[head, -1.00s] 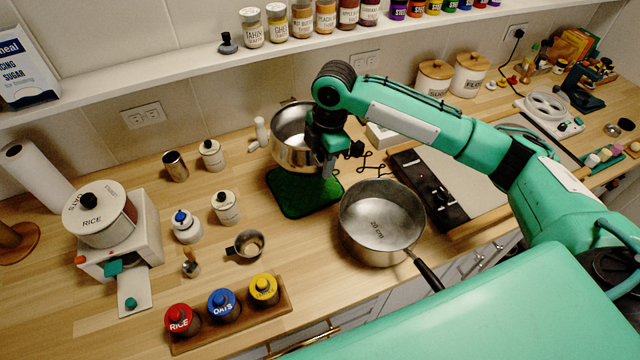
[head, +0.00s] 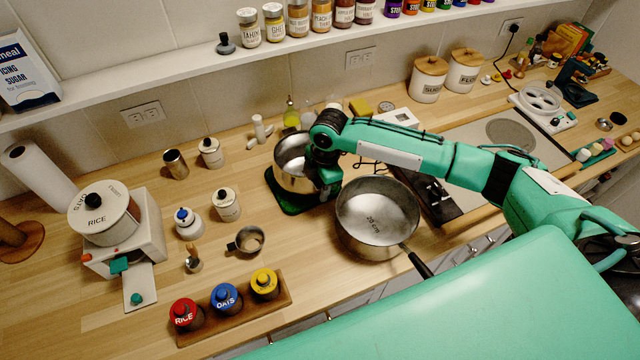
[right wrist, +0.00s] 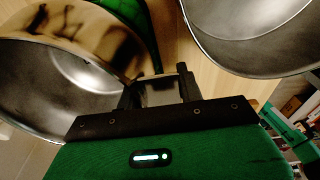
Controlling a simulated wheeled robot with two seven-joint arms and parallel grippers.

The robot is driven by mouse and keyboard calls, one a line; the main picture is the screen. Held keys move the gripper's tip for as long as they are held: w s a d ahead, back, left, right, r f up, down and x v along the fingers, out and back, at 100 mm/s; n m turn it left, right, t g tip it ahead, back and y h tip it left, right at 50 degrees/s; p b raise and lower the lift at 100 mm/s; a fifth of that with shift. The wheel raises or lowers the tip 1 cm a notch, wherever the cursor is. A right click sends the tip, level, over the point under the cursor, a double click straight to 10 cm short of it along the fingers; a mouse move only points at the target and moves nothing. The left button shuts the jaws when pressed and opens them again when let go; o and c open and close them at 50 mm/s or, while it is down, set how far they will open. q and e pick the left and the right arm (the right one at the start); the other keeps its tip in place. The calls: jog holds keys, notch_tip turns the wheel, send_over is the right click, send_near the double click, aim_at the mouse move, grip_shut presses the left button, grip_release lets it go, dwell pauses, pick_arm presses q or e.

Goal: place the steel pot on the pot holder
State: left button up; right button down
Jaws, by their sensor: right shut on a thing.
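The steel pot (head: 291,178) is at the back of the counter, over the green pot holder (head: 292,206). Its base looks low, at or very near the holder; I cannot tell whether it bears its full weight there. My right gripper (head: 322,172) is shut on the pot's right side. In the right wrist view the pot (right wrist: 70,65) fills the left, with the jaws (right wrist: 160,88) at its side and a strip of the pot holder (right wrist: 143,14) above. The exact grip is partly hidden. My left gripper is not in view.
A long-handled pan (head: 376,215) stands close to the right of the pot holder, and also shows in the right wrist view (right wrist: 255,45). A small cup (head: 248,240), canisters (head: 226,204) and a jar rack (head: 230,312) stand left and front. A hob (head: 490,150) lies right.

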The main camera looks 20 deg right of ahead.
jog(key=shift+f, duration=0.1)
jog(key=c, duration=0.9)
grip_release()
jog(key=r+b, duration=0.1)
jog(key=r, duration=0.2)
jog(key=d+r+b, duration=0.1)
jog(key=r, duration=0.3)
jog(key=r+b, duration=0.2)
jog(key=r, duration=0.2)
jog(key=shift+w+d, duration=0.1)
jog(key=shift+d, duration=0.05)
jog(key=shift+r, duration=0.6)
